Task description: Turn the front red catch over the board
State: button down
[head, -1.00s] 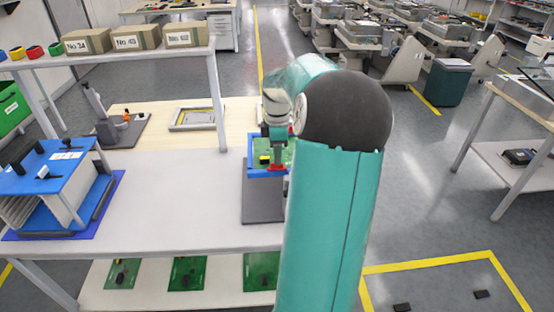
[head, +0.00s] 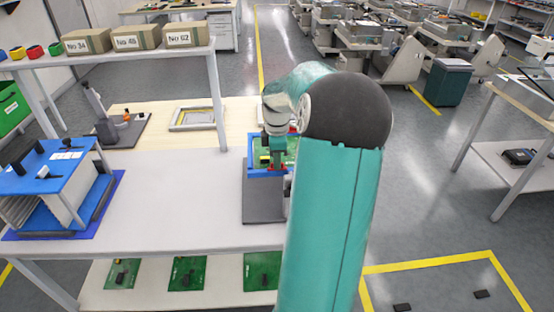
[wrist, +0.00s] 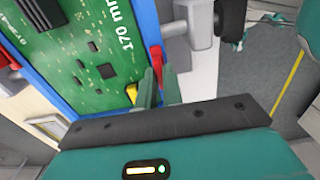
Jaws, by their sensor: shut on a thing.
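The green board (head: 262,158) lies in a blue frame (head: 257,174) on a grey stand. It fills the upper left of the wrist view (wrist: 85,55). The front red catch (head: 278,168) is at the frame's near edge, and in the wrist view (wrist: 156,58) it stands beside the board's edge. My gripper (wrist: 162,88) is shut on this catch, its teal fingers at either side. In the head view my gripper (head: 277,160) partly covers the catch. Another red catch (wrist: 3,55) shows at the wrist view's left edge. Exactly how far the front catch is turned is unclear.
The white table (head: 170,210) is clear left of the stand. A blue rack (head: 50,168) stands at its left end. A shelf with labelled boxes (head: 138,39) is behind. More green boards (head: 187,273) lie on the lower shelf.

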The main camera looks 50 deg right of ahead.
jog(key=shift+m, duration=0.3)
jog(key=m, duration=0.8)
jog(key=shift+r+m, duration=0.1)
jog(key=shift+m, duration=0.3)
jog(key=m, duration=0.4)
jog(key=shift+m, duration=2.2)
jog(key=c, duration=1.5)
grip_release()
jog(key=shift+c, duration=0.2)
